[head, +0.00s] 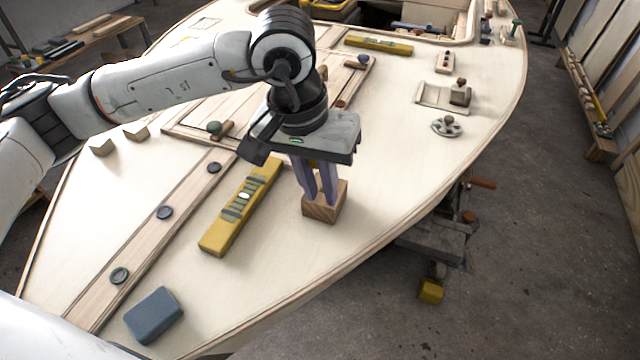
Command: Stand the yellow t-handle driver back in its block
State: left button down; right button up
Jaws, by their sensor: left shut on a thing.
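My left gripper (320,190) points straight down over a small wooden block (325,211) that stands on the pale plywood deck. Its purple fingers are shut on the yellow t-handle driver, of which only a bit of yellow (313,164) shows between and behind the fingers. The fingertips reach down to about the top of the block. The driver's shaft is hidden, so I cannot tell whether it is in the block's hole. My right gripper is not in view.
A yellow level (222,230) lies left of the block, and a blue-grey pad (154,315) lies at the front left. A long wooden strip with round dark discs (164,212) runs along the left. The deck right of the block is clear up to the hull's edge.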

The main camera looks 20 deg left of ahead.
aim_at(309, 166)
pick_arm(q)
jog(key=shift+f+b, duration=0.5)
jog(key=shift+f, duration=0.1)
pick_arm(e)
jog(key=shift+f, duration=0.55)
pick_arm(q)
jog(key=c, duration=1.5)
grip_release()
jog(key=shift+c, duration=0.2)
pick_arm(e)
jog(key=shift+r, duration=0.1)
pick_arm(q)
jog(key=r, duration=0.3)
jog(key=s+r, duration=0.1)
jog(key=r, duration=0.3)
jog(key=a+r, duration=0.1)
jog(key=r, duration=0.2)
jog(key=shift+s+r, duration=0.2)
jog(key=shift+s, duration=0.1)
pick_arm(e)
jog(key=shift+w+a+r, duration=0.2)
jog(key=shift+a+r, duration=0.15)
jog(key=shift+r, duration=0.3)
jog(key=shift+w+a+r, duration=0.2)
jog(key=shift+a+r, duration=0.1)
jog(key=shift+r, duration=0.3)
